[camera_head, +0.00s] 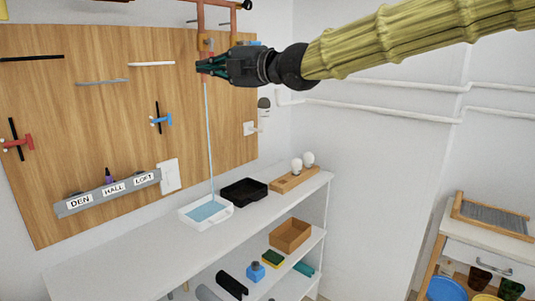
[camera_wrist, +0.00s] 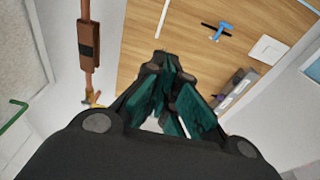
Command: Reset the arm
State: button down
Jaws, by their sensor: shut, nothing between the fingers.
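My gripper (camera_head: 208,66) is at the top centre of the head view, with my sleeved arm coming in from the upper right. Its dark fingers with teal pads are shut and empty; they also show in the wrist view (camera_wrist: 166,72). The fingers are in front of the wooden board (camera_head: 110,140), close to the copper pipework (camera_head: 201,20) at its top. I cannot tell from the head view whether they touch the pipe. In the wrist view a copper pipe (camera_wrist: 86,73) with a brown sleeve and a yellow fitting stands apart, left of the fingers.
A thin blue stream (camera_head: 209,140) falls below my gripper into a white tray (camera_head: 221,217) holding blue liquid. A black tray (camera_head: 243,191) and a wooden block with white bulbs (camera_head: 295,178) share the shelf. White pipes (camera_head: 380,107) cross the right wall.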

notch_tip(320, 180, down, 28)
jog(key=w+d+m+h, duration=0.3)
jog(key=m, duration=0.5)
jog(key=s+d+f+m+g+h, duration=0.1)
jog(key=s+d+f+m, duration=0.2)
jog(key=f, duration=0.7)
jog(key=s+d+f+m+g+h, duration=0.1)
jog(key=s+d+f+m+h, duration=0.15)
jog(key=f, duration=0.85)
jog(key=s+d+f+m+g+h, duration=0.1)
jog(key=s+d+f+m, duration=0.25)
jog(key=f, duration=0.65)
jog(key=s+d+f+m+g+h, duration=0.15)
jog(key=s+d+f+m, duration=0.3)
jog(key=s+f, duration=0.5)
jog(key=s+d+f+m+g+h, duration=0.1)
jog(key=s+d+f+m+h, duration=0.15)
jog(key=s+d+f, duration=0.5)
jog(key=s+d+f+m+g+h, duration=0.1)
jog(key=s+d+f+m, duration=0.1)
jog(key=s, duration=0.5)
jog(key=s+d+f+m+g+h, duration=0.1)
jog(key=s+d+f+m, duration=0.1)
jog(key=s+d+f, duration=0.3)
jog(key=s+d+f+m+g+h, duration=0.1)
jog(key=s+d+f, duration=0.3)
jog(key=s, duration=0.7)
jog(key=shift+s+d+f+m+g+h, duration=0.15)
jog(key=shift+f+m+g+h, duration=0.2)
jog(key=shift+m+g, duration=0.25)
